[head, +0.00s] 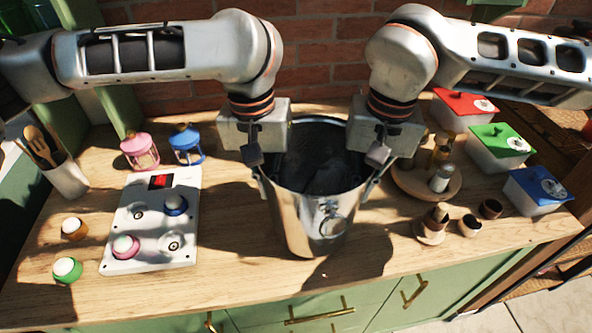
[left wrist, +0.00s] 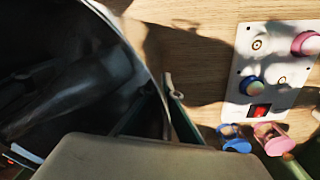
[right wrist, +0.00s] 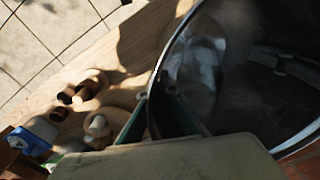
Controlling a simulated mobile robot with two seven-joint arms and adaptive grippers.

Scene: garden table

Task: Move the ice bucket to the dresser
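The ice bucket (head: 322,222) is a shiny metal pail with a dark interior, upright above the wooden top of the green dresser (head: 235,275), at the middle. I cannot tell whether its base touches the wood. My left gripper (head: 255,166) is at its left side, and the left wrist view shows the bucket rim (left wrist: 128,45) running between the fingers. My right gripper (head: 374,166) is at its right side, with the rim (right wrist: 154,95) between its fingers. Both appear closed on the bucket's sides; the exact contact is partly hidden.
Left are a white button panel (head: 150,245), small pink (head: 139,152) and blue (head: 187,145) lanterns, and a utensil cup (head: 68,180). Right are a round wooden stand (head: 408,185), small brown cups (head: 470,225) and lidded boxes (head: 490,150). A brick wall (head: 310,60) stands behind.

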